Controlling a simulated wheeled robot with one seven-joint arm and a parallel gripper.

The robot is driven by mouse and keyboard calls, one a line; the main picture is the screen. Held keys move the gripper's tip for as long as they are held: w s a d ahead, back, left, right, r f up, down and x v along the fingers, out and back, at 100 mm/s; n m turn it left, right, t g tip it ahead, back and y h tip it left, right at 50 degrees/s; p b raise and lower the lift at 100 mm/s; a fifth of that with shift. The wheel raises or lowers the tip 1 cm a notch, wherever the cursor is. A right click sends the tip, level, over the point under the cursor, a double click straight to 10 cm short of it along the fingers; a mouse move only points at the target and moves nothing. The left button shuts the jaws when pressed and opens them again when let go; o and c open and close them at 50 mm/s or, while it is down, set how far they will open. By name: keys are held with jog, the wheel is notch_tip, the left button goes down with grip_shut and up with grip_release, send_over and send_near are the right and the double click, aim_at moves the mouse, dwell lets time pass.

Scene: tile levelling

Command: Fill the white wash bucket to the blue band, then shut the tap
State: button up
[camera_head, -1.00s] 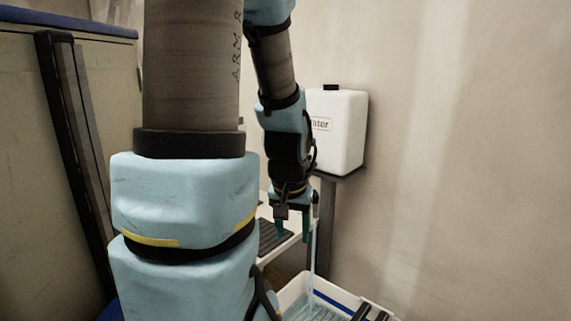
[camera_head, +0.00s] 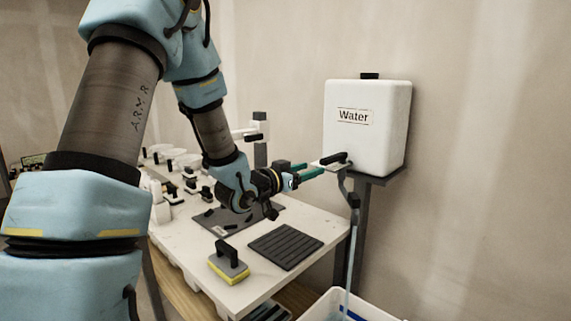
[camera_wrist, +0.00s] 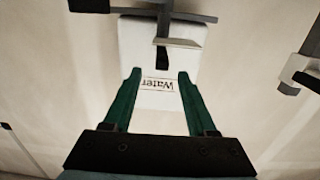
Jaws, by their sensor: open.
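The white water tank (camera_head: 365,125) stands on a bracket at the right, and it also shows upside down in the wrist view (camera_wrist: 160,99). The tap (camera_head: 337,160) sits at its front with a black lever; in the wrist view the dark lever (camera_wrist: 162,55) is ahead of the fingertips. A thin stream (camera_head: 349,265) runs down from the spout into the white wash bucket (camera_head: 371,312). The bucket is cut off by the lower edge, so its water level is hidden; some blue band shows. My gripper (camera_head: 307,172) is open and empty, just left of the tap, apparently apart from it.
A white workbench (camera_head: 200,250) lies left of the tap, with a yellow sponge float (camera_head: 229,263), a dark ribbed mat (camera_head: 285,246) and several small tools. The tank's grey post (camera_head: 360,235) stands behind the stream. The wall is close behind the tank.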

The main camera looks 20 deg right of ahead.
aim_at(330, 157)
jog(key=p+x, duration=0.1)
jog(key=x, duration=0.2)
jog(key=p+x, duration=0.2)
jog(key=x, duration=0.2)
jog(key=p+x, duration=0.1)
jog(key=x, duration=0.2)
jog(key=shift+w+d+r, duration=0.25)
jog(key=shift+r, duration=0.1)
grip_shut()
dwell(1.1)
